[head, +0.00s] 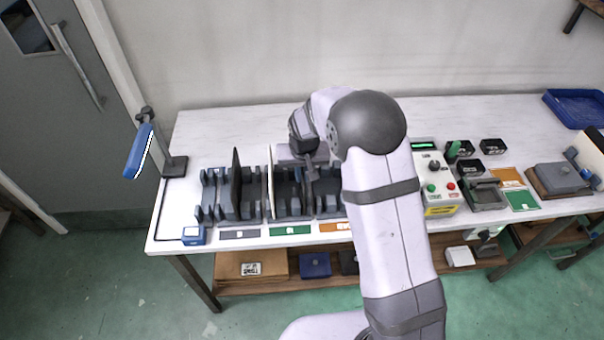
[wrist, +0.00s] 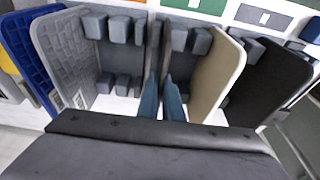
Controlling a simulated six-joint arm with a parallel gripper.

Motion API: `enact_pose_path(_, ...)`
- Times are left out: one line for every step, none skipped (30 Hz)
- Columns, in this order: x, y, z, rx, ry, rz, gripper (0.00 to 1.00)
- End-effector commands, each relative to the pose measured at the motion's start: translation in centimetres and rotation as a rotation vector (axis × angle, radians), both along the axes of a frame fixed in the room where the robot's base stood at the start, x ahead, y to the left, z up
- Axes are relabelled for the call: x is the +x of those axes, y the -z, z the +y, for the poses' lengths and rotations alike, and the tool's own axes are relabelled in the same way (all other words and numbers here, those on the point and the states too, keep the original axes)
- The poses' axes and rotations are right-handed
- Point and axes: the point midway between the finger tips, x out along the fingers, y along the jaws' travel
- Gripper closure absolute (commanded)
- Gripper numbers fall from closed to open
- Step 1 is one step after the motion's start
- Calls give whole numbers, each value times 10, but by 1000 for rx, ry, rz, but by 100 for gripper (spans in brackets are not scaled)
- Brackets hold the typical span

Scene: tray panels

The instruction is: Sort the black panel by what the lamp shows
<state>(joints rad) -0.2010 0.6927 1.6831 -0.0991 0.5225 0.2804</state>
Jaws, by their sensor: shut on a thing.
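My gripper (head: 308,172) is low over the slotted dark rack (head: 208,200). In the wrist view its two bluish fingers (wrist: 162,98) are close together on a thin dark edge-on piece (wrist: 157,55), which I take to be the black panel; its face is hidden. Another black panel (head: 236,180) stands upright in the rack's left section and shows at the right in the wrist view (wrist: 268,80). A tan panel with a white edge (wrist: 217,72) stands between it and my fingers. A blue lamp head (head: 138,150) hangs on a stand left of the rack.
Grey (head: 240,234), green (head: 290,230) and orange (head: 338,227) labels lie before the rack. A grey panel (wrist: 62,55) and a blue one (wrist: 25,50) stand left in the wrist view. A control box (head: 437,182) with green and red buttons stands right of my arm.

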Motion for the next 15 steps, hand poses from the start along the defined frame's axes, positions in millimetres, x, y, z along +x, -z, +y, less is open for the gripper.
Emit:
enact_pose_path(0, 1, 0, 0, 0, 0, 100)
enact_pose_path(0, 1, 0, 0, 0, 0, 100)
enact_pose_path(0, 2, 0, 0, 0, 0, 100)
enact_pose_path(0, 2, 0, 0, 0, 0, 100)
enact_pose_path(0, 2, 0, 0, 0, 0, 100)
enact_pose_path(0, 3, 0, 0, 0, 0, 100)
enact_pose_path(0, 3, 0, 0, 0, 0, 100)
enact_pose_path(0, 3, 0, 0, 0, 0, 100)
enact_pose_path(0, 4, 0, 0, 0, 0, 100)
enact_pose_path(0, 4, 0, 0, 0, 0, 100)
enact_pose_path(0, 5, 0, 0, 0, 0, 100)
enact_pose_path(0, 5, 0, 0, 0, 0, 100)
enact_pose_path(0, 5, 0, 0, 0, 0, 100)
enact_pose_path(0, 6, 0, 0, 0, 0, 100)
enact_pose_path(0, 6, 0, 0, 0, 0, 100)
